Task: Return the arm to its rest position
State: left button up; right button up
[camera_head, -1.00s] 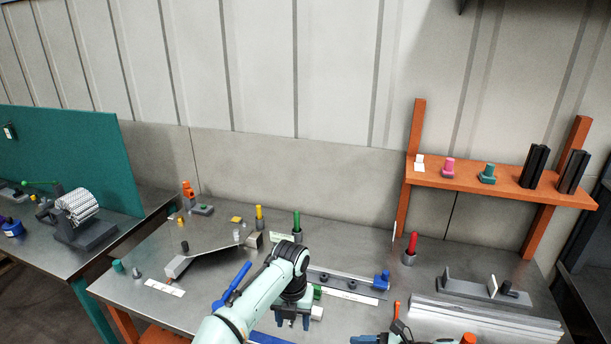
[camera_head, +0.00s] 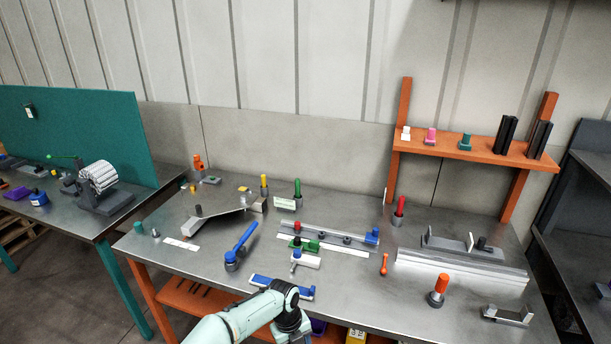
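My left arm (camera_head: 235,321) comes in from the bottom left in the head view. It is pale green with a dark wrist (camera_head: 291,312). The wrist overlaps the front edge of the workbench, just below a blue flat bar (camera_head: 282,287). The picture's bottom edge cuts off the fingers of my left gripper, so what they hold is hidden. My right arm and gripper are out of view.
The metal workbench (camera_head: 345,290) carries a blue-handled tool (camera_head: 242,246), a rail with a blue end block (camera_head: 330,237), an orange-topped post (camera_head: 438,290) and silver profiles (camera_head: 460,268). An orange shelf (camera_head: 480,151) stands at the back right. A second table (camera_head: 75,225) stands at left.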

pick_arm(q)
jog(key=s+a+f+n+h, duration=0.2)
jog(key=s+f+n, duration=0.7)
jog(key=s+a+f+n+h, duration=0.1)
jog(key=s+a+f+n, duration=0.1)
jog(key=s+f+n, duration=0.7)
jog(key=s+a+f+n, duration=0.1)
jog(key=s+a+n, duration=0.2)
jog(key=s+n, duration=0.5)
jog(key=s+a+f+n, duration=0.1)
jog(key=s+a+n, duration=0.1)
jog(key=s+n, duration=0.6)
jog(key=s, duration=0.2)
jog(key=shift+s+a+y, duration=0.35)
jog(key=shift+a+y, duration=0.05)
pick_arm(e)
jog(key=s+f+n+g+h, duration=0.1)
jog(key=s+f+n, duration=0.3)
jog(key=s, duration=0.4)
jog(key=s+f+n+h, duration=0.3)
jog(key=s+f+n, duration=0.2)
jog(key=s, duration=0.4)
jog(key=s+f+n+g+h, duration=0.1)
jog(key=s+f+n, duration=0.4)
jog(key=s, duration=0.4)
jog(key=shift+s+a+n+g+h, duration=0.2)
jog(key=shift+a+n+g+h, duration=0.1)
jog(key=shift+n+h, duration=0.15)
